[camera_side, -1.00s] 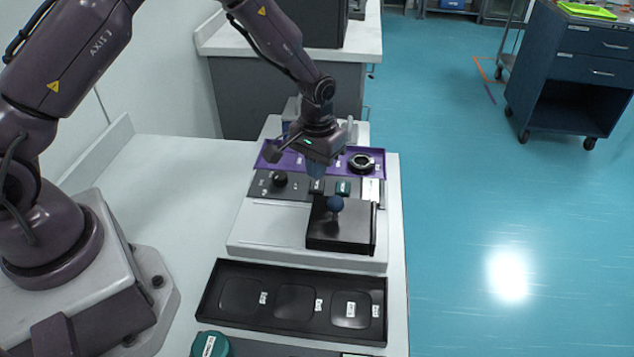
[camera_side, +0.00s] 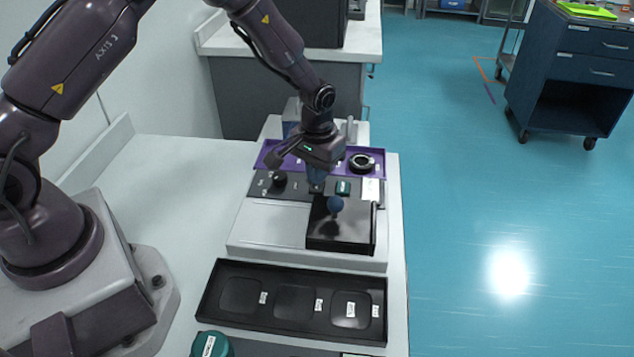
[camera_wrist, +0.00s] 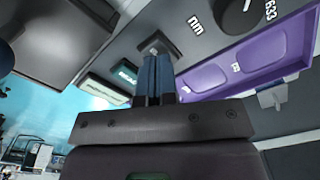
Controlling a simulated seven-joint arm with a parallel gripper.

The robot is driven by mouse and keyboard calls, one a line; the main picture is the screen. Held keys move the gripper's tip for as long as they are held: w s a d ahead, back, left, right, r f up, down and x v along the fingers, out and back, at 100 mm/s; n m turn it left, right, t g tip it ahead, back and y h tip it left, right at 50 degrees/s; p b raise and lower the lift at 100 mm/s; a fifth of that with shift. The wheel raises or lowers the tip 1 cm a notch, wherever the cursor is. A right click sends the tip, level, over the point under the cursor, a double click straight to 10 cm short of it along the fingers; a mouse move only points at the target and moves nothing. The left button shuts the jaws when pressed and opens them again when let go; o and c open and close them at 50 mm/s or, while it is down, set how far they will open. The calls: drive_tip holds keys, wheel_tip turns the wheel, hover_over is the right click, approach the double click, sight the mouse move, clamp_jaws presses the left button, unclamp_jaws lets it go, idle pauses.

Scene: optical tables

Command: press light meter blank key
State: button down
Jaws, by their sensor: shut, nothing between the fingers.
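The light meter's dark grey panel (camera_side: 262,188) lies across the middle of the bench in the side view; the wrist view also shows the panel (camera_wrist: 205,50). My gripper (camera_side: 316,187) is shut and points down over the panel, between the black knob and the green key. In the wrist view the closed blue fingertips (camera_wrist: 154,55) overlap a dark square key (camera_wrist: 172,47). They are at or just above it; I cannot tell whether it is pressed. The fingers hide part of it and no lettering on it is legible.
The green key (camera_side: 343,187) and a pale display (camera_side: 371,190) are right of my fingers; the black knob (camera_side: 280,179) is left. A purple tray (camera_side: 376,164) lies behind.

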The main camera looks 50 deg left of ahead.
drive_tip(key=shift+f, duration=0.55)
idle(0.5)
wheel_tip(320, 180, up, 8)
idle(0.9)
drive_tip(key=s+r+m+t, duration=0.3)
drive_tip(key=s+r+t, duration=0.2)
drive_tip(key=s+r, duration=1.7)
drive_tip(key=shift+s+r+t, duration=0.3)
drive_tip(key=shift+s, duration=0.75)
